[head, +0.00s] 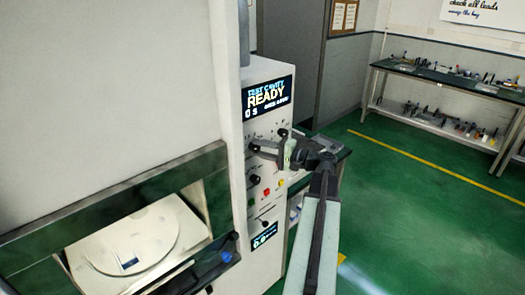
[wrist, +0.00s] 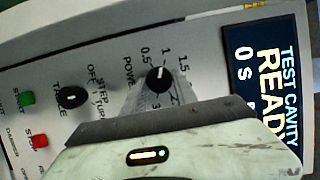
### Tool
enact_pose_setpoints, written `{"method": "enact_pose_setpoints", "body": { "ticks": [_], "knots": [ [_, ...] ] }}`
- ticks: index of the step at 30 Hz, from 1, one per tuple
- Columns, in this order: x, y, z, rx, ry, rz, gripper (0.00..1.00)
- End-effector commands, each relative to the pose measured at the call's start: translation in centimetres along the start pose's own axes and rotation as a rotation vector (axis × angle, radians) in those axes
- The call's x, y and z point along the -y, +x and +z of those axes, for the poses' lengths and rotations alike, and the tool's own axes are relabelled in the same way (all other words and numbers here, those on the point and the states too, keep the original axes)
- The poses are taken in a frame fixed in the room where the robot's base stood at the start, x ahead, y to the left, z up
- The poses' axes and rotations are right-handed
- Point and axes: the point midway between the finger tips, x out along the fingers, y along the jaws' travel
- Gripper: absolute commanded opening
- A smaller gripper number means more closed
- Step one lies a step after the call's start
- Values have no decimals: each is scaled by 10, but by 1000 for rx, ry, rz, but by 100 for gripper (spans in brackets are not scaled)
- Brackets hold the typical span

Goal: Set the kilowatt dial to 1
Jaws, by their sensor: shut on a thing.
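The kilowatt dial (wrist: 157,78) is a round black knob with a short white mark, beside the word POWER on the panel. Its scale shows 0.5, 1, 1.5 and more, partly hidden by my gripper. The white mark points roughly toward the 1; its exact alignment is hard to tell. My gripper (head: 262,147) reaches the panel from the right in the head view and is shut on the dial, which it mostly hides there. In the wrist view the grey fingers (wrist: 150,102) meet the dial from below.
The display (head: 268,98) reads TEST CAVITY READY and 0 s. A black TABLE knob (wrist: 71,97), a green START button (wrist: 26,98) and a red STOP button (wrist: 39,140) are close by. The cavity holds a round turntable (head: 132,238). Green floor right is open.

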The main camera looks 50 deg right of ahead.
Motion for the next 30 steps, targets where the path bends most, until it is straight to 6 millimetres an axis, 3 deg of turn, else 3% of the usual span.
{"method": "enact_pose_setpoints", "body": {
  "ticks": [15,16,18,26,30],
  "knots": [
    [-2,0,3,7,18,0,0],
    [-2,0,3,7,18,0,40],
    [-2,0,2,6,18,-1,56],
    [-1,0,1,2,18,-5,56],
    [-1,-11,0,-1,18,-5,56]
  ]
}}
